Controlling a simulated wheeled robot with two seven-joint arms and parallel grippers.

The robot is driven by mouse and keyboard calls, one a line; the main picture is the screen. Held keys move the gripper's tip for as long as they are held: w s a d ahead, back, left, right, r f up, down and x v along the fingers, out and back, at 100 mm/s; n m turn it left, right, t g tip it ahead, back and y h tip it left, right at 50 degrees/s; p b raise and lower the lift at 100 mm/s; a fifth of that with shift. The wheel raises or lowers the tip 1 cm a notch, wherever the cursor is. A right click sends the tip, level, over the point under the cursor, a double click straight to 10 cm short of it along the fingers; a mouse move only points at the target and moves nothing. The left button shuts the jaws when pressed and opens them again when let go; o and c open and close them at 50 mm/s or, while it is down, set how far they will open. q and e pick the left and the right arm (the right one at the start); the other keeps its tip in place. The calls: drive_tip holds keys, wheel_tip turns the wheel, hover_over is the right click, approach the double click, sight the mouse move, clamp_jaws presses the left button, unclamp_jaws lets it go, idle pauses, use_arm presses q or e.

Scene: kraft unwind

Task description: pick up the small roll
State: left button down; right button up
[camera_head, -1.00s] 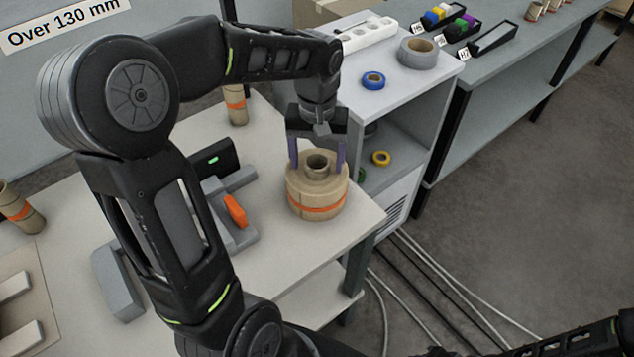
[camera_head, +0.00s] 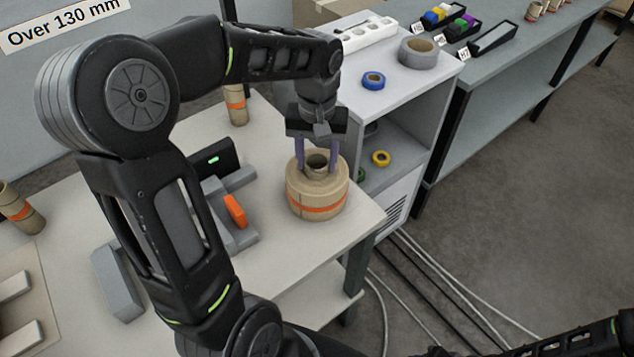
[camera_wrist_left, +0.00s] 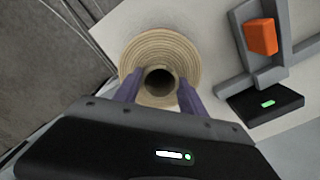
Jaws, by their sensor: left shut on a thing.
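The small roll (camera_head: 318,197) is a squat brown paper roll with an orange band, standing upright near the right corner of the pale table. A narrower hollow core sticks up from its top. In the left wrist view the roll (camera_wrist_left: 190,62) shows as pale rings around a dark hole. My left gripper (camera_head: 317,166) points down from above, its purple fingers on either side of the core and shut on it. The roll appears to rest on the table. My right gripper is not in view.
A grey fixture with an orange block (camera_head: 235,211) stands left of the roll, beside a black device (camera_head: 213,158) with a green light. A white shelf unit (camera_head: 425,85) with tape rolls stands right of the table. A banded tube (camera_head: 235,105) stands behind.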

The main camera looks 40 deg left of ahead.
use_arm(q)
drive_tip(key=shift+r, duration=0.15)
idle(0.4)
drive_tip(key=shift+w+r, duration=0.1)
drive_tip(key=shift+r, duration=0.1)
wheel_tip(320, 180, up, 10)
drive_tip(key=b, duration=0.1)
drive_tip(key=shift+f, duration=0.25)
idle(0.5)
